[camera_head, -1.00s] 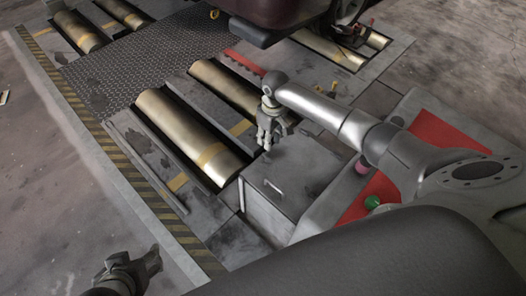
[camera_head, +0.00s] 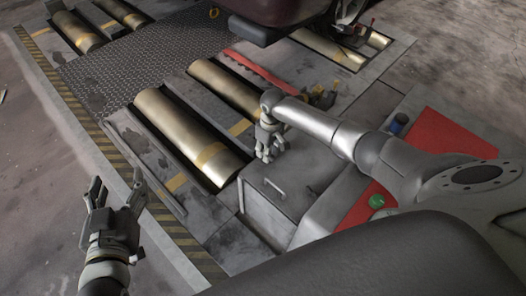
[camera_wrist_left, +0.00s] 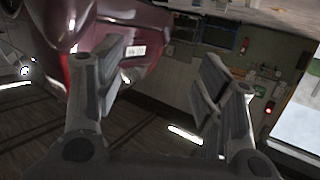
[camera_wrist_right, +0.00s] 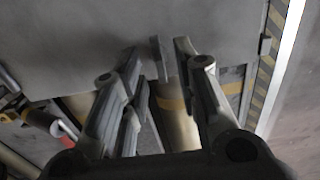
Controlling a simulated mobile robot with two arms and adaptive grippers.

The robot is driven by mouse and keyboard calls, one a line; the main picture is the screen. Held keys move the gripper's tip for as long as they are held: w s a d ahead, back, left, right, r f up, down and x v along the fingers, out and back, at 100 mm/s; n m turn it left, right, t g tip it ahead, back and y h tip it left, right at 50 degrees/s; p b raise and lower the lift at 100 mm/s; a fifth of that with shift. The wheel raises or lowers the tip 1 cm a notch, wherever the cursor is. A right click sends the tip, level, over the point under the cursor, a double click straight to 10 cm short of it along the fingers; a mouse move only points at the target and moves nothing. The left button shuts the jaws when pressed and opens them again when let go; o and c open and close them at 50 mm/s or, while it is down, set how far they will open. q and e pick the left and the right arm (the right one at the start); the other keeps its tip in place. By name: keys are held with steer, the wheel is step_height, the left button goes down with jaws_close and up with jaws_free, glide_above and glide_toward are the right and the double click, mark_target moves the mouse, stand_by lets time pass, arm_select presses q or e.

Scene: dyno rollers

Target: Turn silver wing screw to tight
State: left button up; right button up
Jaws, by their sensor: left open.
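My left gripper (camera_head: 117,190) is open and empty at the lower left of the head view, beside the striped edge of the roller bed. Its spread fingers (camera_wrist_left: 160,75) show in the left wrist view with nothing between them. My right gripper (camera_head: 266,152) points down over the grey metal box beside the rollers. In the right wrist view its fingers (camera_wrist_right: 158,60) stand apart, and I see nothing clearly held between them.
A red panel with a green knob (camera_head: 377,201) is at the right. A dark red vehicle (camera_head: 275,10) overhangs the top. Bare floor (camera_head: 40,190) lies at the left.

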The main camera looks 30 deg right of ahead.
arm_select(q)
steer(key=shift+w+d+r+t, duration=0.15)
steer(key=shift+r+t, duration=0.25)
steer(key=shift+r, duration=0.25)
arm_select(e)
steer(key=shift+f, duration=0.3)
steer(key=shift+c, duration=0.3)
jaws_close()
arm_select(q)
steer(key=shift+f, duration=0.15)
